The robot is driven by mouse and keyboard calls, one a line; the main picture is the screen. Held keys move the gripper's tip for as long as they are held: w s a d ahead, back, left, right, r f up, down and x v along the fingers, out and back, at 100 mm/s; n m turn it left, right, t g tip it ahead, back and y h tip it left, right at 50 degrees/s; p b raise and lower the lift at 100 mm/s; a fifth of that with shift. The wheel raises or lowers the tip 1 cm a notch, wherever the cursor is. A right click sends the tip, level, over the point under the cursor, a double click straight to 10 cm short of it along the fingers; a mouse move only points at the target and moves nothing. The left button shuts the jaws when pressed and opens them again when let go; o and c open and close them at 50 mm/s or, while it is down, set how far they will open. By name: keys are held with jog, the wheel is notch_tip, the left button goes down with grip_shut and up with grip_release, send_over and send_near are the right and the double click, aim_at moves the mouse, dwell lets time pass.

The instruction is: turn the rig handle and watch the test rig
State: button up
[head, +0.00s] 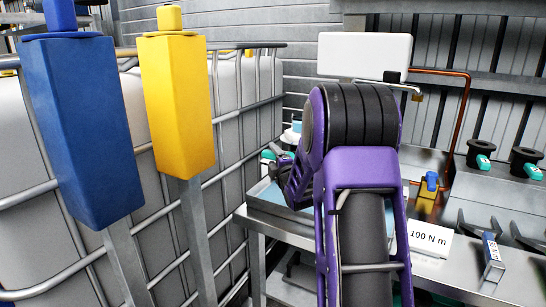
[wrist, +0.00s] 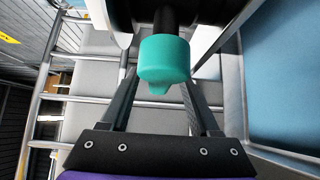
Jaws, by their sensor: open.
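A teal knob (wrist: 165,60) on a dark shaft, which looks like the grip of the rig handle, shows in the wrist view. My gripper (wrist: 160,85) is open, with one finger on each side of the knob; I cannot tell whether either touches it. In the head view my gripper (head: 278,158) is beyond my purple arm, above the blue-lined tray, with a bit of teal (head: 267,155) beside it. My arm hides much of the rig there. A white card (head: 430,238) reading "100 N m" stands on the bench at right.
A blue post box (head: 80,130) and a yellow one (head: 178,105) stand at left before a caged white tank (head: 235,105). On the bench are a small blue-topped fitting (head: 431,182) and black parts with teal ends (head: 483,162). A white box (head: 364,57) hangs behind.

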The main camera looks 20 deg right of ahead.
jog(key=shift+w, duration=0.45)
grip_shut()
dwell(1.2)
